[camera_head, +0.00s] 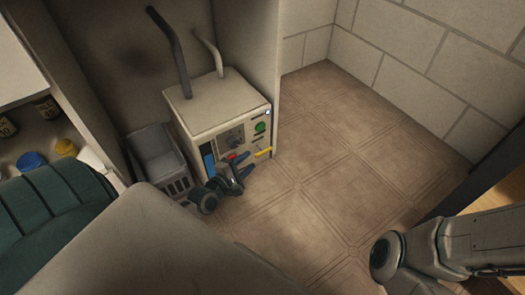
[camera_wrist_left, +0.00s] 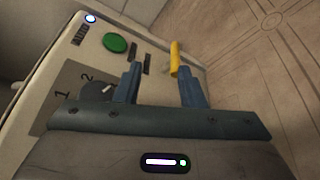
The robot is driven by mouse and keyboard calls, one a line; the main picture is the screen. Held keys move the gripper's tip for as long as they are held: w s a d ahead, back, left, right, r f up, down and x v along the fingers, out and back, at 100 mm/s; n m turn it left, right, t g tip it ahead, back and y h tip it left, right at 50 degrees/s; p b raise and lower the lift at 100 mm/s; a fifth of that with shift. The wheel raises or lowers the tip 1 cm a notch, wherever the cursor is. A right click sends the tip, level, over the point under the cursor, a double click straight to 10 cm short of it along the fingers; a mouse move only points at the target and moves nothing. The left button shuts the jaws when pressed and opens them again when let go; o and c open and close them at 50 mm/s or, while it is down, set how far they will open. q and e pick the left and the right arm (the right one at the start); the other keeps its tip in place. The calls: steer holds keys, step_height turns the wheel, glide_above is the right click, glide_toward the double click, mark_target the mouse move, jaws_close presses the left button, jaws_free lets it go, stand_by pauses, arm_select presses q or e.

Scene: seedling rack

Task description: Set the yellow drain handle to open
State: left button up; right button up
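The yellow drain handle (camera_head: 263,152) is on the lower right of the front panel of a cream machine (camera_head: 204,104). In the left wrist view the yellow handle (camera_wrist_left: 175,60) sticks out from the panel, just beyond the fingertips. My left gripper (camera_head: 243,170) is in front of the panel, close to the handle. In the left wrist view my left gripper (camera_wrist_left: 158,82) is open, its two blue fingers apart with nothing between them. The handle lies ahead of the gap, nearer the right finger, and I cannot tell whether it touches. My right gripper is not in view.
The panel has a green button (camera_head: 260,127), a dial (camera_wrist_left: 104,88), a red handle (camera_head: 233,156) and a blue strip (camera_head: 209,157). A grey crate (camera_head: 158,155) stands left of the machine. The tiled floor (camera_head: 335,160) to the right is clear.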

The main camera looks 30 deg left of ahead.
mark_target(259, 156)
arm_select(q)
steer(key=shift+n+g, duration=0.3)
steer(key=shift+n, duration=0.2)
steer(key=w+f+b, duration=0.1)
steer(key=w, duration=0.2)
steer(key=w+f+b, duration=0.1)
steer(key=w+f, duration=0.1)
steer(key=w, duration=0.1)
steer(key=w+f+b, duration=0.2)
steer(key=w, duration=0.1)
steer(key=shift+w+a, duration=0.1)
steer(key=shift+a, duration=0.05)
steer(key=shift+w, duration=0.3)
jaws_close()
